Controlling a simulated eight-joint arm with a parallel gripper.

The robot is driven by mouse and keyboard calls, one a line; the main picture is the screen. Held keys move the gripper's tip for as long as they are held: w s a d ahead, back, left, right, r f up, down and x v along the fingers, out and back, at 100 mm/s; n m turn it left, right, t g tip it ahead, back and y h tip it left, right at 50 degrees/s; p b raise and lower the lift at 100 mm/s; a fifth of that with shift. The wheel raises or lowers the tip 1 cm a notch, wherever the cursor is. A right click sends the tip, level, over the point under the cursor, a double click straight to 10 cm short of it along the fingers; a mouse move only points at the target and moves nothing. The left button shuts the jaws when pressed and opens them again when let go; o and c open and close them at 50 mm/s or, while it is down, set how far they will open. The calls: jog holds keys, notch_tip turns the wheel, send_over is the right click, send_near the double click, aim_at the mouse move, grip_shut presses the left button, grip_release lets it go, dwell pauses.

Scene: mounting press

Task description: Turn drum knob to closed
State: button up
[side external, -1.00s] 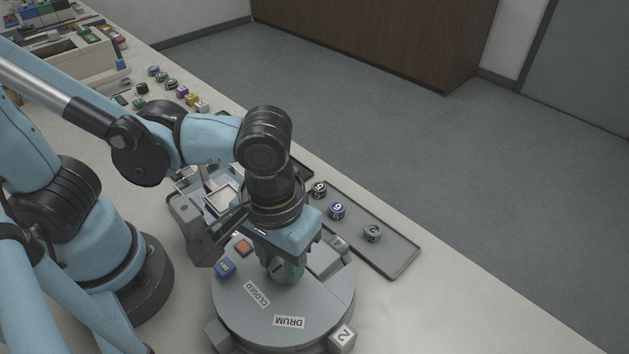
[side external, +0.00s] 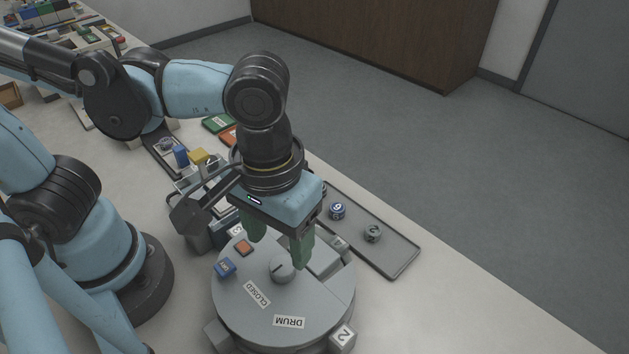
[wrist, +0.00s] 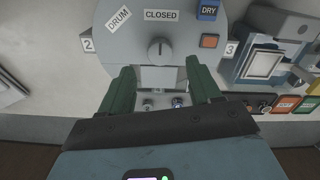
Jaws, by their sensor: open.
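The drum knob (side external: 283,268) is a small round grey knob on top of the grey drum (side external: 240,312). In the wrist view the knob (wrist: 160,49) has a dark line running up and down, in line with the CLOSED label (wrist: 161,15). That label also shows in the side view (side external: 258,294). My gripper (side external: 277,253) has green fingers, spread apart and empty, above and behind the knob. In the wrist view my gripper (wrist: 159,70) shows the knob just beyond its fingertips, with nothing between them.
A DRUM label (side external: 289,322), a blue DRY block (side external: 225,267) and an orange button (side external: 243,247) sit on the drum. A grey tray (side external: 400,262) with numbered round pieces lies to the right. The air above the drum's front is clear.

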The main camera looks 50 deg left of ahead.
aim_at(282, 264)
notch_tip(282, 264, up, 7)
dwell(0.4)
jog(key=w+a+f+m+t, duration=0.1)
jog(key=w+a+f+t, duration=0.1)
jog(key=w+a, duration=0.3)
jog(key=w+a+f+m+t, duration=0.1)
jog(key=w+a+f+t, duration=0.2)
jog(key=a, duration=1)
jog(key=shift+w+a+m+t, duration=0.3)
jog(key=shift+w+t, duration=0.8)
jog(key=shift+w, duration=0.15)
